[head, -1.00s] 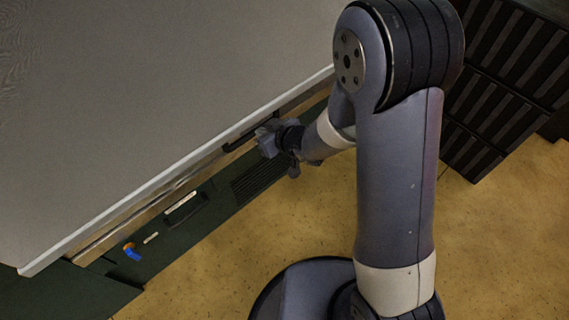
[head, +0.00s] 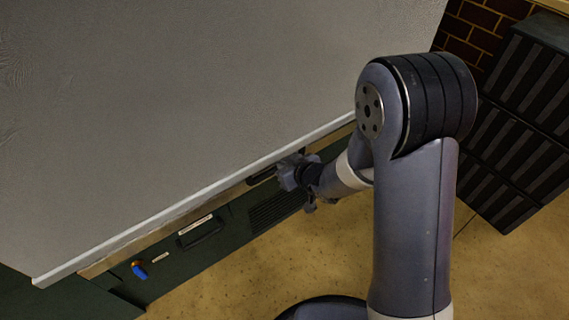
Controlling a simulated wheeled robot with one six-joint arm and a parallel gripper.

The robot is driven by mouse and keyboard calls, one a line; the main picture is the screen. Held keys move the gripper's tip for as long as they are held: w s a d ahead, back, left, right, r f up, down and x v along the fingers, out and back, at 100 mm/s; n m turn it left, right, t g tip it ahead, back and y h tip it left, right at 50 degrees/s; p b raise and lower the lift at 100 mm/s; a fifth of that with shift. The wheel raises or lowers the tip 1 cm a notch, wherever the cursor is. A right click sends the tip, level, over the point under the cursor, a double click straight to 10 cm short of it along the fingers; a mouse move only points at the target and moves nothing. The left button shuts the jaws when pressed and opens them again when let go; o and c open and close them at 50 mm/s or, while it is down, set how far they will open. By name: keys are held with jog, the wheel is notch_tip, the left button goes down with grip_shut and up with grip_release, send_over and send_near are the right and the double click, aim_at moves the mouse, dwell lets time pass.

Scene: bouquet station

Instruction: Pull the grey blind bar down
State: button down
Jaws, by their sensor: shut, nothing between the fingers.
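A short dark bar (head: 262,176) sits on the wood-coloured strip under the edge of a large grey surface; I cannot tell whether it is the blind bar. A pale grey edge strip (head: 150,227) runs slantwise along the lower side of that grey surface. My gripper (head: 287,172) is shut at the right end of the dark bar, close under the pale edge. Its fingertips are small and partly hidden by its own body, so I cannot tell whether they touch the bar.
The large grey surface (head: 200,90) fills the upper left. Below the strip is a dark green front with a slotted vent (head: 276,207), a recessed handle (head: 200,232) and a blue-orange knob (head: 139,270). Dark slatted units (head: 520,130) stand at right. The speckled yellow floor (head: 240,285) is open.

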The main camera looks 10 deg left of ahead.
notch_tip(320, 180, down, 10)
jog(key=b, duration=0.7)
jog(key=shift+s+d, duration=0.1)
jog(key=shift+s+r, duration=0.1)
